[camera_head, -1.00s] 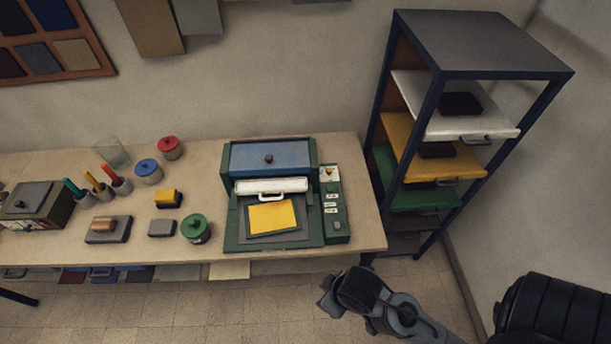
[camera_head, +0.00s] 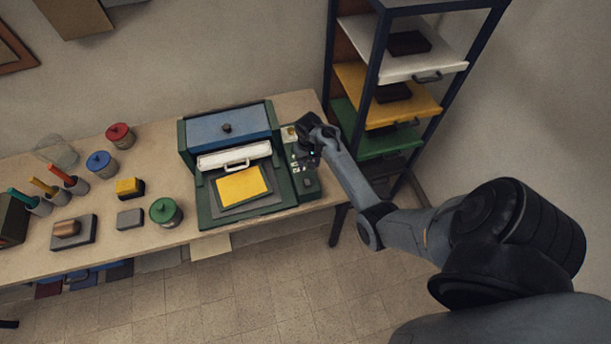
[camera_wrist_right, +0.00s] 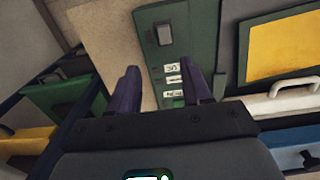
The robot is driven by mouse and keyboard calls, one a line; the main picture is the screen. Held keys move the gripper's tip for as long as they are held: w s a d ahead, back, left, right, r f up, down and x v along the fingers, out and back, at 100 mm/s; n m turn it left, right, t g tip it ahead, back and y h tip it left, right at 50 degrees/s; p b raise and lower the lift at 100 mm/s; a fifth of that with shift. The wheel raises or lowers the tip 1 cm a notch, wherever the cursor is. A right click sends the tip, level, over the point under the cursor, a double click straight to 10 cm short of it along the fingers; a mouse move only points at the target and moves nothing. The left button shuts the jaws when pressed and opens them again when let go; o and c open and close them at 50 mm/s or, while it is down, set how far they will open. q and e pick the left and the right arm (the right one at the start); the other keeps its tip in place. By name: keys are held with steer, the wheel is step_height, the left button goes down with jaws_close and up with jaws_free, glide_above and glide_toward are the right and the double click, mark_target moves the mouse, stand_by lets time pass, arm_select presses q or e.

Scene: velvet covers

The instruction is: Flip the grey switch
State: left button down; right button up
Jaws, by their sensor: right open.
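A narrow green control panel (camera_head: 302,172) runs along the right side of the green press. A grey rectangular block that looks like the switch (camera_wrist_right: 163,35) is set near its front end. It also shows small and dark in the head view (camera_head: 308,183). Several white labels (camera_wrist_right: 173,80) lie in a row on the panel. My right gripper (camera_head: 308,142) is over the back part of the panel and hides some of it. In the wrist view its two fingers (camera_wrist_right: 163,85) are apart with nothing held, and the labels show between them. Contact cannot be told. My left gripper is not in view.
The press has a blue lid (camera_head: 226,127), a white handled bar (camera_head: 236,157) and a yellow sheet (camera_head: 242,184). A shelf rack with coloured trays (camera_head: 400,65) stands close to the right. Jars and a green pot (camera_head: 165,212) are on the table to the left.

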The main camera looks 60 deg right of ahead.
mark_target(306, 179)
steer(key=f, duration=0.6)
steer(key=w+f+b, duration=0.1)
steer(key=f, duration=0.3)
